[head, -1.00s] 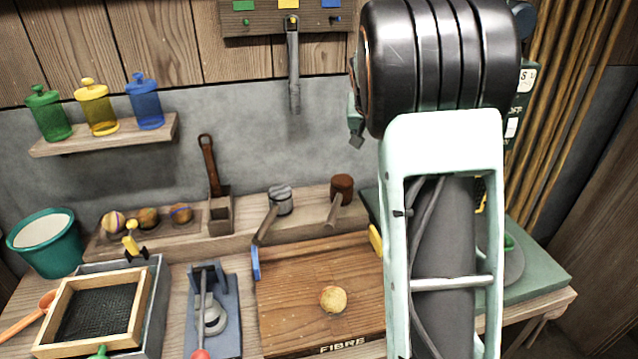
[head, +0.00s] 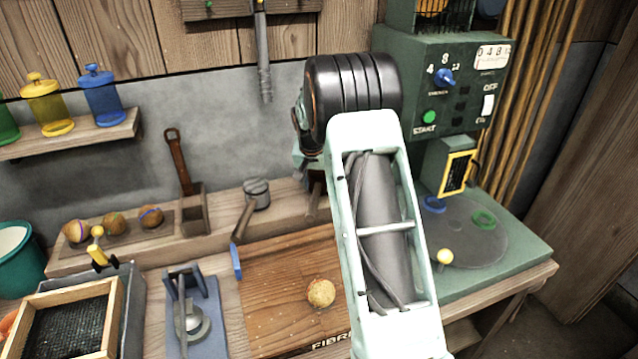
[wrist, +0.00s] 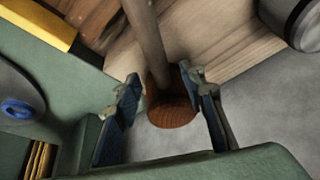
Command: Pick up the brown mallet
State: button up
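The brown mallet shows in the wrist view, with its round reddish-brown head (wrist: 172,110) between my fingers and its pale handle running up the picture. In the head view only part of the mallet's handle (head: 314,203) shows on the wooden ledge; my arm hides most of its head. My gripper (wrist: 165,78) is open, with one blue-padded finger on each side of the mallet head. A gap shows on the left side; on the right the finger is very close, and I cannot tell whether it touches.
A grey-headed mallet (head: 257,192) lies on the ledge (head: 225,222) to the left. A wooden board (head: 275,265) with a round ball (head: 321,292) is in front. A green machine (head: 440,85) stands at right, with a turntable (head: 470,245) below it.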

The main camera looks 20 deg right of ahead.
aim_at(317, 186)
jog(key=x, duration=0.3)
jog(key=shift+w+f, duration=0.15)
jog(key=shift+w, duration=0.05)
grip_shut()
